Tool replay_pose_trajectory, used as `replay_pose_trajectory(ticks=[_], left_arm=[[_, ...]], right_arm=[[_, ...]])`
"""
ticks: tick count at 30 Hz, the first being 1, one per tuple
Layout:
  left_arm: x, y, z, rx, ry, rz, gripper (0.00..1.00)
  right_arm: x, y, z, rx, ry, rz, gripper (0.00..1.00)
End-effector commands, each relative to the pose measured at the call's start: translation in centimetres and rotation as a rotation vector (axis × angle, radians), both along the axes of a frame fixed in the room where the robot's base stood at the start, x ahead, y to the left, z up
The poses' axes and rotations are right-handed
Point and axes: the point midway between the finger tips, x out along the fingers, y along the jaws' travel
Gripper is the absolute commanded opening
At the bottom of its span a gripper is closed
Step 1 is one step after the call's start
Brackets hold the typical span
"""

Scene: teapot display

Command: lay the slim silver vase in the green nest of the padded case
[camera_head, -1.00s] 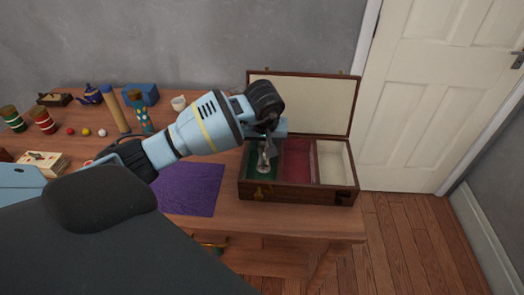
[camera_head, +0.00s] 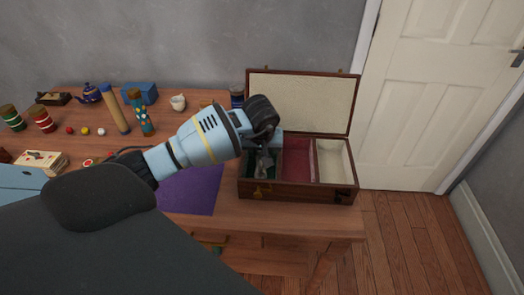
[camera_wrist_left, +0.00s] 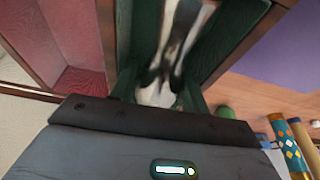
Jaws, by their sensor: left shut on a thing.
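The padded case (camera_head: 310,192) stands open on the right part of the table, its lid up at the back. Its left compartment is the green nest (camera_wrist_left: 222,35), beside a red and a cream one. My left gripper (camera_head: 264,172) reaches down into the green nest. In the left wrist view its fingers (camera_wrist_left: 168,92) are shut on the slim silver vase (camera_wrist_left: 176,38), which lies along the green compartment between its walls. In the head view the gripper mostly hides the vase. I cannot tell whether the vase touches the bottom. My right gripper is not in view.
A purple mat (camera_head: 190,192) lies left of the case. A white cup (camera_head: 178,103), a patterned cylinder (camera_head: 140,112), a blue box (camera_head: 140,93) and a blue teapot (camera_head: 90,93) stand at the back left. The red compartment (camera_head: 298,160) and cream compartment (camera_head: 333,163) look empty.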

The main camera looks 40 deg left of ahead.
Motion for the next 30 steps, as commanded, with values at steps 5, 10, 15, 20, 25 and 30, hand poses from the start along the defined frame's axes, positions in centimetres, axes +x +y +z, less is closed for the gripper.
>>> replay_pose_trajectory(ticks=[5, 10, 15, 20, 25, 30], left_arm=[[0.0, 0.0, -0.2, -0.001, -0.002, 0.002, 0.16], [0.0, 0.0, -0.2, 0.0, 0.0, 0.001, 0.56], [0.0, 0.0, -0.3, -0.001, 0.001, 0.001, 0.56], [0.0, -0.1, 0.5, -0.001, -0.002, -0.001, 0.56], [-0.3, -0.2, 3.0, 0.0, -0.006, -0.001, 0.56], [-1.3, -0.8, 6.4, 0.002, -0.006, -0.002, 0.56]], right_arm=[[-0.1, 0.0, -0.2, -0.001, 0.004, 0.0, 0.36], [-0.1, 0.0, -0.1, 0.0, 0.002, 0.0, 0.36], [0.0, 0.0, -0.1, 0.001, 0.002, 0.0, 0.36], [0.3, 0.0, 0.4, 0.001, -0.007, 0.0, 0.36], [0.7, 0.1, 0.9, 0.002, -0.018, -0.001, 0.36], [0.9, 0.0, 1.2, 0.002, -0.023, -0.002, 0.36]])
